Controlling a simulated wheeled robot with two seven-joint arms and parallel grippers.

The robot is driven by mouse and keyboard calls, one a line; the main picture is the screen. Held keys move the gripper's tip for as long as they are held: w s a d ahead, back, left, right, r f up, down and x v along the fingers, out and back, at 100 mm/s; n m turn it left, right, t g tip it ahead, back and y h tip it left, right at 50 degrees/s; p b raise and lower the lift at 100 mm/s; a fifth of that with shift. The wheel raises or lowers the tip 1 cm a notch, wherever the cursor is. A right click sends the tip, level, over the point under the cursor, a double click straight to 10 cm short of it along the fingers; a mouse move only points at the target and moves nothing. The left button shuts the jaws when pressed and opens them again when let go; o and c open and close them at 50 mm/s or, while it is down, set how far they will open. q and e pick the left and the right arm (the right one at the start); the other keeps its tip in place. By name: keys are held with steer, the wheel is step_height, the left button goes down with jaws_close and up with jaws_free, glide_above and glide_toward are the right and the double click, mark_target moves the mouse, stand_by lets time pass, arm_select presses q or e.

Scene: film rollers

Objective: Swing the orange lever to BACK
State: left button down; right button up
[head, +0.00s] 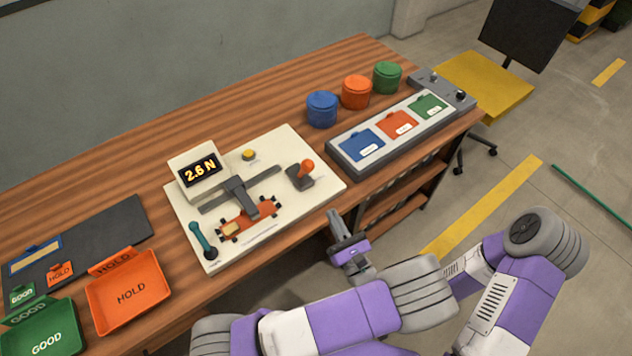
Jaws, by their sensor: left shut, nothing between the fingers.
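The orange lever (307,166) has a round orange knob on a short stem. It stands on a dark base at the right side of a cream test board (273,147). The knob sits slightly up and right of its base; I cannot read any position labels near it. My left gripper (336,222) is shut and empty. It shows in front of the table's front edge, below and right of the lever in the picture, apart from it. My right gripper is not in view.
The board also carries a display (199,171) reading 2.6 N, a yellow button (249,155), a teal lever (201,240) and an orange roller carriage (262,212). Blue (322,110), orange (356,92) and green (387,77) canisters stand behind. Orange (130,292) and green (45,340) trays lie left.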

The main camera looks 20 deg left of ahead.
mark_target(305, 169)
arm_select(q)
steer(key=b+x, duration=0.1)
steer(key=x, duration=1)
